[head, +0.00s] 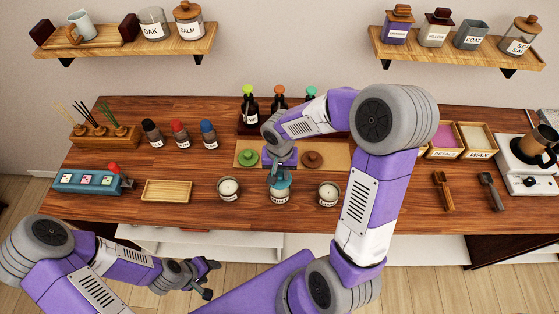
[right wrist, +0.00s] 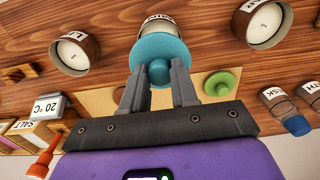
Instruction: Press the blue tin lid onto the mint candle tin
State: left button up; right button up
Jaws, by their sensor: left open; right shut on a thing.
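The blue tin lid (head: 283,190) is over the middle candle tin (head: 279,198), which I take as the mint one; its label is partly hidden in the right wrist view (right wrist: 158,20). My right gripper (right wrist: 158,88) is shut on the knob of the blue lid, which also shows in the right wrist view (right wrist: 165,49). The lid covers the tin's top; I cannot tell whether it is pressed fully down. My left gripper (head: 208,278) is open and empty, low in front of the table's front edge.
Open candle tins stand left (head: 228,188) and right (head: 328,194) of the middle one. A green lid (head: 248,157) and a brown lid (head: 312,158) lie on a board behind. Several dropper bottles stand behind the board. A wooden tray (head: 167,191) sits to the left.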

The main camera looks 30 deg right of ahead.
aim_at(280, 182)
dwell(0.4)
jog(key=shift+b, duration=0.3)
notch_tip(280, 182, down, 4)
jog(key=b, duration=0.4)
jog(key=shift+f, duration=0.1)
jog(key=shift+f+b, duration=0.1)
jog(key=shift+b, duration=0.25)
dwell(0.4)
jog(key=shift+f+b, duration=0.75)
jog(key=shift+b, duration=0.15)
